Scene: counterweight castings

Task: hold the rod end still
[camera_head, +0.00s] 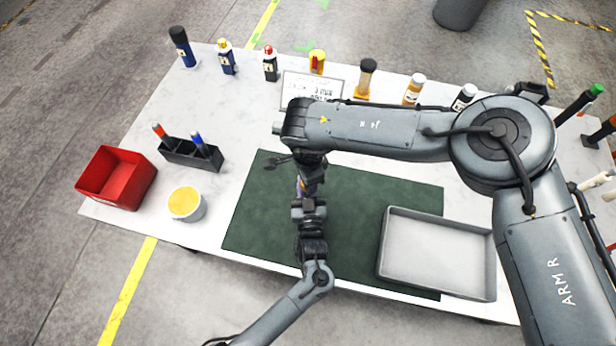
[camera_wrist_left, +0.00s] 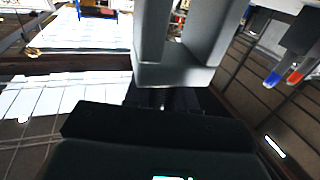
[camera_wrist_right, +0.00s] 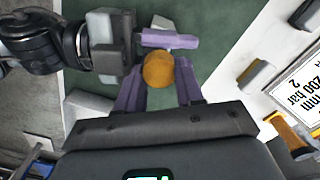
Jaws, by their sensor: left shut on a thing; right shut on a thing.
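An orange-brown round piece (camera_wrist_right: 158,70), probably the rod end, shows end-on in the right wrist view. My right gripper (camera_wrist_right: 160,82) is shut on it, with a purple finger on either side. My left gripper (camera_wrist_right: 166,42) comes in from the left there, a purple finger lying along the piece's far side. It seems shut on the same piece, but its grip is partly hidden. In the head view my left gripper (camera_head: 308,203) meets my right gripper (camera_head: 312,178) over the green mat (camera_head: 260,215). In the left wrist view a large grey forked part hides the held piece.
A grey tray (camera_head: 437,220) lies on the right of the mat. A red bin (camera_head: 117,190), a white tub with yellow contents (camera_head: 187,216) and a dark pen holder (camera_head: 190,156) stand at left. Several bottles line the back edge, near a white sign (camera_head: 300,80). The mat's left part is clear.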

